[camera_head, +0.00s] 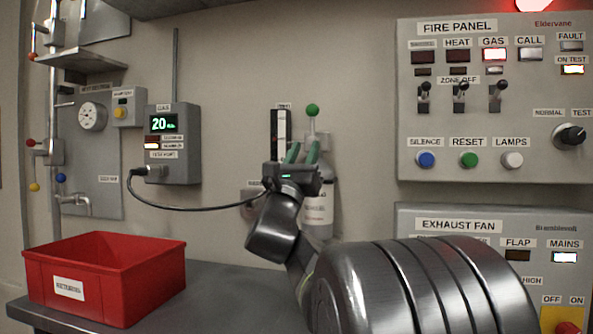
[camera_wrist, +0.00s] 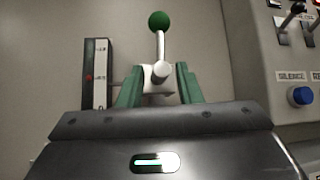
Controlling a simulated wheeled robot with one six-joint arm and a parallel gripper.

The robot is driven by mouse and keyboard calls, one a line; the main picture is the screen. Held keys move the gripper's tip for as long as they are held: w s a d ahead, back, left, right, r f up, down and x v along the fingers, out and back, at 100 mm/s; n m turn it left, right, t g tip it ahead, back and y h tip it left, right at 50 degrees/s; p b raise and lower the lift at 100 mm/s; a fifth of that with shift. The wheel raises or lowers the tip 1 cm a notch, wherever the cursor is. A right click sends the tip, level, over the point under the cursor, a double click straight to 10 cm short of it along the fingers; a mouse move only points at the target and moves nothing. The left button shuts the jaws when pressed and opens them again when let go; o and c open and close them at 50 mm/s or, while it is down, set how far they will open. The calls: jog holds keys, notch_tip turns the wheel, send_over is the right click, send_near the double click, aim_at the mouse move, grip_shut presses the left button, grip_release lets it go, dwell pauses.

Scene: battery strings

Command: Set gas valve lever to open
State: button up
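A lever with a green ball knob (camera_head: 312,110) stands upright above a grey gas bottle (camera_head: 318,205) at the wall; I take it as the gas valve lever. In the wrist view the green knob (camera_wrist: 159,20) is at the top of a thin pale stem, which rises from a pale round hub (camera_wrist: 161,72). My gripper (camera_head: 302,152) is in front of the bottle and below the knob. Its green fingers (camera_wrist: 158,76) are apart, with the hub showing between them. I cannot tell whether they touch it. My gripper hides the bottle's upper part.
A gas meter (camera_head: 172,145) reads 20, and its black cable (camera_head: 190,208) runs behind my gripper. A black-and-white gauge strip (camera_head: 281,135) is left of the lever. A red bin (camera_head: 150,262) sits on the bench. The fire panel (camera_head: 440,165) is at right, its GAS lamp lit.

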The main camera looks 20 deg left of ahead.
aim_at(311, 134)
jog(key=shift+v, duration=2.75)
jog(key=x, duration=1.3)
jog(key=shift+w+d+r, duration=0.1)
jog(key=shift+w+r, duration=0.2)
jog(key=shift+s, duration=0.1)
